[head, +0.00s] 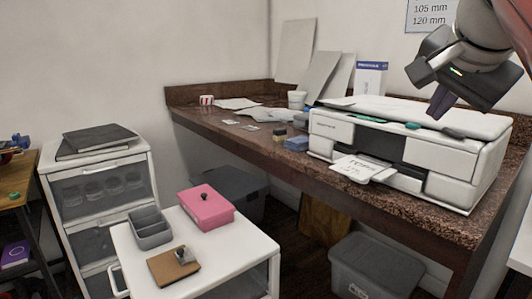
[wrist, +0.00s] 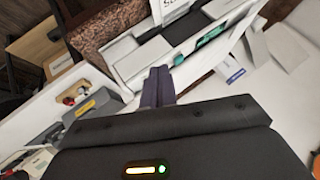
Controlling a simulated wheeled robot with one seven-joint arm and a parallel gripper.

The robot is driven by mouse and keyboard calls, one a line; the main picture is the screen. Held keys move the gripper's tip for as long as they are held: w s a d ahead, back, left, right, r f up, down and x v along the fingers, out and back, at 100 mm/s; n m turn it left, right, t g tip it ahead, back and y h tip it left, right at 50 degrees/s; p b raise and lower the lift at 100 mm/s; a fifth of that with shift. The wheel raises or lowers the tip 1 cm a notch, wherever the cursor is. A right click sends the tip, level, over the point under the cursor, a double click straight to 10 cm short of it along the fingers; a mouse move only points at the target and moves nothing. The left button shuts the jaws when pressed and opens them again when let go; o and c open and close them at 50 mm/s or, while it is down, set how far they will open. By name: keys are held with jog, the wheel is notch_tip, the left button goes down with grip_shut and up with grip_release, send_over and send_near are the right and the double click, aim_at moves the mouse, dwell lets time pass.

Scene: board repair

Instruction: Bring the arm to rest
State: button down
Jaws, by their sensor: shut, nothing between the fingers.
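My gripper (head: 438,108) is at the upper right of the head view, in the air in front of the printer on the counter, pointing down. In the wrist view its two dark fingers (wrist: 157,86) are together with nothing between them. My arm reaches in from the top right corner of the head view. The gripper touches nothing that I can see.
A white printer (head: 335,130) stands on the brown stone counter (head: 215,118). A white cart (head: 235,255) holds a pink box (head: 206,208), a grey divided tray (head: 150,228) and a brown board (head: 173,266). A drawer unit (head: 100,180) stands left.

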jog(key=s+a+f+n+g, duration=0.1)
jog(key=s+a+f+n, duration=0.2)
jog(key=f, duration=0.9)
jog(key=s+a+f+n+g+y, duration=0.1)
jog(key=s+a+f+n, duration=0.3)
jog(key=f, duration=0.8)
jog(key=s+a+f+n+g+y, duration=0.1)
jog(key=s+a+f+n, duration=0.2)
jog(key=f, duration=0.8)
jog(key=s+n, duration=0.1)
jog(key=s, duration=0.1)
jog(key=shift+s+a+f, duration=0.3)
jog(key=shift+s+f, duration=0.05)
jog(key=shift+f, duration=0.05)
